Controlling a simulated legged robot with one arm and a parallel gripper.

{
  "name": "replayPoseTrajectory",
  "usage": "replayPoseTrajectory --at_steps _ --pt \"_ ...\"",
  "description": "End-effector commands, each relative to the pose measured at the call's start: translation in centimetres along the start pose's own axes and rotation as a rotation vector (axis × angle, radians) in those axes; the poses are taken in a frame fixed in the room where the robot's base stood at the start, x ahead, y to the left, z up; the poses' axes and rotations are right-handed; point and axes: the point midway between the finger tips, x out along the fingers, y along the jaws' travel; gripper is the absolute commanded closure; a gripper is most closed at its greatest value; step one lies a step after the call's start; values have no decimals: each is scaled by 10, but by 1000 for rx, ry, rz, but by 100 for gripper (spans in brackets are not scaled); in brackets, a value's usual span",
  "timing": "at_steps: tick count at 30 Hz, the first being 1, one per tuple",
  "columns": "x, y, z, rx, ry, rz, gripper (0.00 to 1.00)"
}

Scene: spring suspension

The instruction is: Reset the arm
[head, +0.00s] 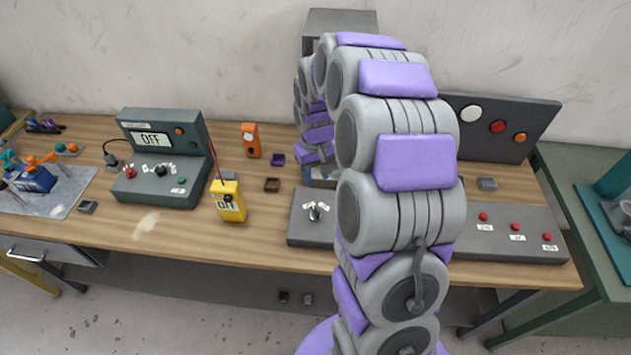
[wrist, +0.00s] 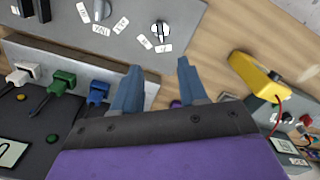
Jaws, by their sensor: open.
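My arm, with its grey segments and purple pads, rises in the middle of the head view. It curls over at the top, and its far part reaches down towards the bench. My gripper (wrist: 158,64) shows in the wrist view with its two blue-grey fingers apart. Nothing is between the fingers. They are over the bench beside a grey knob panel (wrist: 130,22); I cannot tell whether they touch anything. In the head view the gripper is mostly hidden behind my arm.
The wooden bench (head: 150,222) carries a dark console reading OFF (head: 160,185), a yellow device (head: 228,203), an orange box (head: 251,140) and a red-button panel (head: 515,240). White, green (wrist: 63,80) and blue plugs (wrist: 98,92) sit close left of the fingers. A wall stands behind.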

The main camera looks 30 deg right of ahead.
Motion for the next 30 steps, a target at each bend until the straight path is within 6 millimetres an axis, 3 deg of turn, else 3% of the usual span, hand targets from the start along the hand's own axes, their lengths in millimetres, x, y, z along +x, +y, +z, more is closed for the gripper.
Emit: replayPoseTrajectory --at_steps 13,17,23,30 --pt "-6 -1 1 -1 0 0 57" --pt "-14 -11 11 -9 -2 -1 57" --pt "-40 -46 58 -38 -23 -6 57" --pt "-64 -82 132 -61 -62 -7 57"
